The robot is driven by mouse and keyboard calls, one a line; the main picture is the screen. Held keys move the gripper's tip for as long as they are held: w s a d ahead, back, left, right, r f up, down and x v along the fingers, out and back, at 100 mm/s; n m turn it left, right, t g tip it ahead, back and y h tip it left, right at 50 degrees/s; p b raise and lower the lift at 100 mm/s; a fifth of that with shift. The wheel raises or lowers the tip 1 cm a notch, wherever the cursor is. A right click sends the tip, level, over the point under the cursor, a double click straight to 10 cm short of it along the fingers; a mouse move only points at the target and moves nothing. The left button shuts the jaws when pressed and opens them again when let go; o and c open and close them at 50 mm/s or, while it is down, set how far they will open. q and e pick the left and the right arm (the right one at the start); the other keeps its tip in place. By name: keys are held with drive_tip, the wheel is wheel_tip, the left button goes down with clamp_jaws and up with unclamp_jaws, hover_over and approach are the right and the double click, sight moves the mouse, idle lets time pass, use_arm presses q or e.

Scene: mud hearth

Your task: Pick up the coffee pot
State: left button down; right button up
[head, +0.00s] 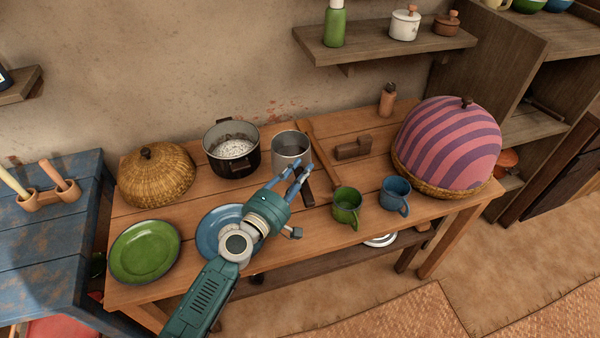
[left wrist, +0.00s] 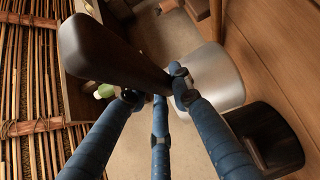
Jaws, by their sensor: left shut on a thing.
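The coffee pot (head: 291,144) is a grey metal pot with an open top and a long dark handle toward the front. It is at the back middle of the wooden table, right of the black pot. My left gripper (head: 297,180) reaches in from the front and is shut on the dark handle. In the left wrist view the handle (left wrist: 105,50) passes between the blue fingers, and the pale metal body (left wrist: 215,80) is just beyond them. I cannot tell whether the pot's base touches the table. My right gripper is out of view.
A black pot (head: 232,158) with white contents is close left of the coffee pot. A woven basket lid (head: 157,178), green plate (head: 145,252) and blue plate (head: 212,222) are further left. Green (head: 346,204) and blue (head: 394,194) mugs and a striped dome (head: 447,143) are right.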

use_arm(q)
wheel_tip(320, 180, up, 8)
drive_tip(key=p, duration=0.5)
drive_tip(key=shift+f, duration=0.1)
drive_tip(key=shift+r+p, duration=1.55)
drive_tip(key=shift+r, duration=0.95)
